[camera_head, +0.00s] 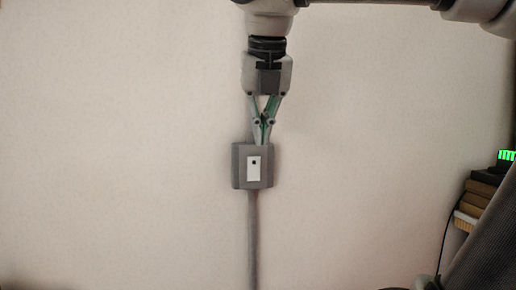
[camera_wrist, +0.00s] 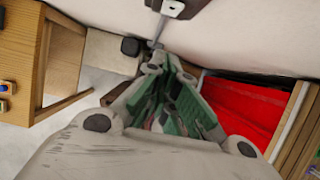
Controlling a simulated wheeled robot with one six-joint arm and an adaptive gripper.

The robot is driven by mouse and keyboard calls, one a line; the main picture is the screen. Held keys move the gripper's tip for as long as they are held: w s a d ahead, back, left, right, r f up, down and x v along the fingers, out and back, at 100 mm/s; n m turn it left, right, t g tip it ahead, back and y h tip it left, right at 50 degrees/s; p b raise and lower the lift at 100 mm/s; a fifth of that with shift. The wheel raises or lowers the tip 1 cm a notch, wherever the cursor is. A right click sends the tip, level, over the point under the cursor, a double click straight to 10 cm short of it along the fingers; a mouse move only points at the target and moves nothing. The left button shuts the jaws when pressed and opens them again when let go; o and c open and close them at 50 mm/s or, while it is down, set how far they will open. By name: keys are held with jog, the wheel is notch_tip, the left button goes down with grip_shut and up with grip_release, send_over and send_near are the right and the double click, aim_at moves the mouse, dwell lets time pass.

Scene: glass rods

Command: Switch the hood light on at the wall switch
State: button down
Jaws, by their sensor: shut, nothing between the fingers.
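The wall switch (camera_head: 252,166) is a grey box with a white rocker plate on the pale wall in the head view. A small dark mark shows on the white plate (camera_head: 253,167). My gripper (camera_head: 264,142) points down just above the box, its fingers closed together and empty. In the head view the tips overlap the top edge of the box; I cannot tell whether they touch it. In the wrist view the switch (camera_wrist: 172,8) shows at the top edge, partly cut off, beyond the green-lined fingers (camera_wrist: 158,66). No hood light is in view.
A grey conduit (camera_head: 253,235) runs down the wall from the box. Stacked books or boxes (camera_head: 474,200) and a green lit display (camera_head: 507,155) stand at the right. In the wrist view, a wooden table (camera_wrist: 50,60) is at left and a red surface (camera_wrist: 240,108) at right.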

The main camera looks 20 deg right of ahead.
aim_at(255, 157)
jog(key=w+f, duration=0.2)
jog(key=w+d+f, duration=0.1)
jog(key=w+f, duration=0.1)
jog(key=f, duration=0.1)
jog(key=w+f, duration=0.2)
jog(key=f, duration=0.1)
jog(key=shift+w+d+f, duration=0.15)
jog(key=shift+f, duration=0.05)
jog(key=shift+w+d+r, duration=0.15)
jog(key=shift+w, duration=0.45)
jog(key=shift+w+d+r+g, duration=0.1)
jog(key=shift+w+r+g, duration=0.25)
jog(key=shift+w+g, duration=0.25)
jog(key=shift+s, duration=0.1)
jog(key=shift+r, duration=0.75)
